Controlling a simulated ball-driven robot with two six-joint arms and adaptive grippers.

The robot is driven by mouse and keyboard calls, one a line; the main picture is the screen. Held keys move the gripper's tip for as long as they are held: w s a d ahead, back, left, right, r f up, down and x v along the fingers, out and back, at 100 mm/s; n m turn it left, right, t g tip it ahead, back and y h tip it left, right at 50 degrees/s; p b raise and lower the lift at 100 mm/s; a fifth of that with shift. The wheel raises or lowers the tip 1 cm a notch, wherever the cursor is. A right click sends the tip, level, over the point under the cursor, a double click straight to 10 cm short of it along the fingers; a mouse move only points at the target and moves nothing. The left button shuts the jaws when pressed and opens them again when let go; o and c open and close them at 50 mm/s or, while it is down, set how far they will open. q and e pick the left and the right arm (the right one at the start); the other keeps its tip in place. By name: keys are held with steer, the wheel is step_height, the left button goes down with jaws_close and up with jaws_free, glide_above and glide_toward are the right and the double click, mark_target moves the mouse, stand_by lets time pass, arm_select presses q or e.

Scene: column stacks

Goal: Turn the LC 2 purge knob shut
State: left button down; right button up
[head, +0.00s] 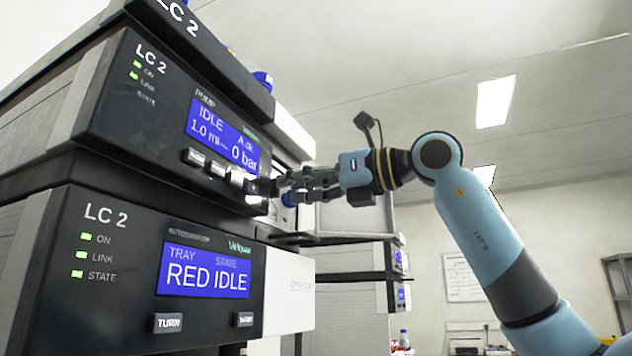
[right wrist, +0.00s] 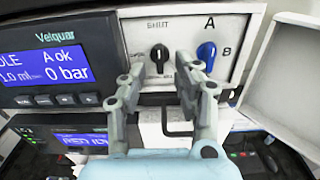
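The black purge knob (right wrist: 159,54) is on the light front panel of the LC 2 pump (head: 150,120), below the word SHUT. Its handle looks roughly upright; the lower label is too small to read. My right gripper (right wrist: 160,65) is open, with one finger on each side of the knob in the right wrist view; I cannot tell whether they touch it. In the head view my right gripper (head: 276,186) reaches the pump's right front, and the black knob is hidden. My left gripper is not in view.
A blue knob (right wrist: 207,52) marked A and B sits close right of the black knob. The pump display (head: 222,135) reads IDLE, A ok, 0 bar. The autosampler (head: 120,290) is below. A white panel or door (right wrist: 292,60) stands open at right.

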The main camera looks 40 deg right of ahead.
steer(key=shift+v, duration=2.5)
